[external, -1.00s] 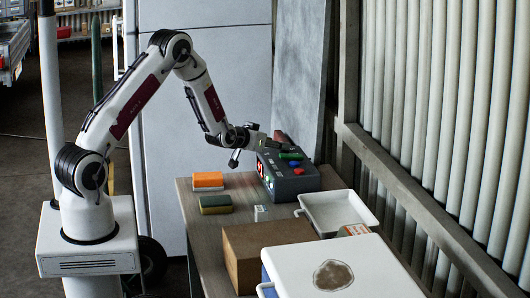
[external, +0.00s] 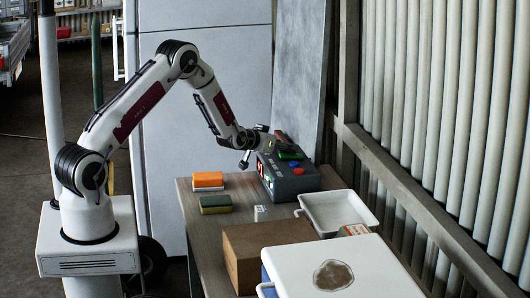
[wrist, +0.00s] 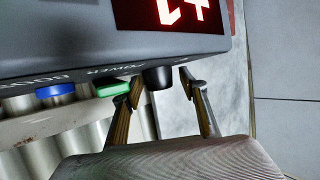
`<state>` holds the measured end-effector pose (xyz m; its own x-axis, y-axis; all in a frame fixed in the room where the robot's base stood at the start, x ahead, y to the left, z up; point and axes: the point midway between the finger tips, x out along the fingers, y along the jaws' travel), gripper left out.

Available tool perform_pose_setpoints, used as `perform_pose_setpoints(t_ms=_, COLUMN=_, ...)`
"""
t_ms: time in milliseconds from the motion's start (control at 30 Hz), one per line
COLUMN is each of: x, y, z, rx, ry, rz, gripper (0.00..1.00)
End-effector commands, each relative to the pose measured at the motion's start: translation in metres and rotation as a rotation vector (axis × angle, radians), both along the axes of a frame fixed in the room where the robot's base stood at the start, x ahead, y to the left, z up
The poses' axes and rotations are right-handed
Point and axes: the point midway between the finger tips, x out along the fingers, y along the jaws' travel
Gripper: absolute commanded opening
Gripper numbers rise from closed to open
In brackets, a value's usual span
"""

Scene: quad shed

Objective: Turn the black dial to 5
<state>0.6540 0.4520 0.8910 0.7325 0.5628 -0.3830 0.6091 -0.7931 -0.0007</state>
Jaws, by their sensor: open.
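A grey control box (external: 296,182) stands at the far end of the table with a red lit display (external: 261,169) on its front. The black dial (wrist: 157,78) sticks out from the box in the wrist view, beside the green switch (wrist: 112,88). My gripper (wrist: 160,84) is open, with one finger on each side of the dial. I see a gap between the dial and each finger, so it is not gripped. In the external view my gripper (external: 284,143) is over the back of the box and hides the dial. The display (wrist: 180,12) is cut off, so its number cannot be read fully.
A blue button (external: 297,164) is near the green switch. An orange sponge (external: 208,180) and a green-brown sponge (external: 215,204) lie left of the box. A white tray (external: 338,212), a cardboard box (external: 262,252) and a white lid (external: 345,277) stand nearer. A grey panel (external: 300,60) rises behind.

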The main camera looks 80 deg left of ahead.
Motion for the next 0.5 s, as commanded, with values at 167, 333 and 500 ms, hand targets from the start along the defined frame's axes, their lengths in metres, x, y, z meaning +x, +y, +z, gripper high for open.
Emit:
perform_pose_setpoints(t_ms=167, x=0.0000, y=-0.0001, z=0.0001, rx=0.000, ry=0.000, rz=0.000, gripper=0.09)
perform_pose_setpoints(t_ms=333, x=0.0000, y=-0.0001, z=0.0003, rx=0.000, ry=0.000, rz=0.000, gripper=0.04)
perform_pose_setpoints(t_ms=500, x=0.0005, y=-0.0003, z=0.0006, rx=-0.001, ry=-0.002, rz=0.012, gripper=0.04)
